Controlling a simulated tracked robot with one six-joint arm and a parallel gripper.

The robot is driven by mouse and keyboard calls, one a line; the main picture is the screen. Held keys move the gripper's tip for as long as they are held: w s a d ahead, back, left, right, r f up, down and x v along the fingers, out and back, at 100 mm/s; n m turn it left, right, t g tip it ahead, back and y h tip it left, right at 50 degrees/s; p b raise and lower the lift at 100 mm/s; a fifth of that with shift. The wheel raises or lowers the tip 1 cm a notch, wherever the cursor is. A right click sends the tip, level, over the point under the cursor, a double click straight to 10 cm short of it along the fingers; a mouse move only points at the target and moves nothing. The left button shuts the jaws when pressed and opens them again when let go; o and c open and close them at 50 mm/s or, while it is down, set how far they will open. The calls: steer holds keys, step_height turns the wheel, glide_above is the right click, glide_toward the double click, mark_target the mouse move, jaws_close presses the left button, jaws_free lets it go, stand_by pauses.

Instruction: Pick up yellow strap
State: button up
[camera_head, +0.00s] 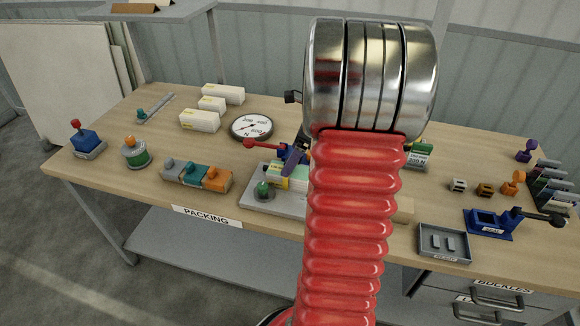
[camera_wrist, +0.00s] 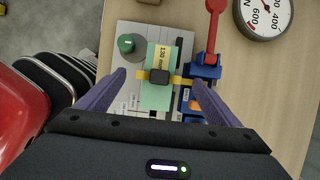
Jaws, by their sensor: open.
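The package lies on a grey plate (camera_wrist: 128,32) and bears a yellow label reading 130 mm. My gripper (camera_wrist: 161,79) is open, with one purple finger to each side of the package and strap; nothing is held between them. In the head view, my red arm hides part of the plate and package, and a purple finger shows above them. I cannot tell the height gap between fingertips and strap.
A green knob (camera_wrist: 126,44) stands on the plate, left of the package. A blue clamp with a red lever (camera_wrist: 213,25) stands close to the right finger. A dial gauge (camera_head: 251,127) lies behind.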

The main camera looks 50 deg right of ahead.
steer(key=x, duration=0.3)
steer(key=shift+w+a+f, duration=0.15)
steer(key=shift+f, duration=0.05)
steer(key=shift+c, duration=0.6)
steer(key=c, duration=1)
steer(key=shift+r, duration=0.1)
steer(key=shift+c, duration=0.2)
step_height(320, 180, up, 10)
steer(key=shift+f, duration=0.1)
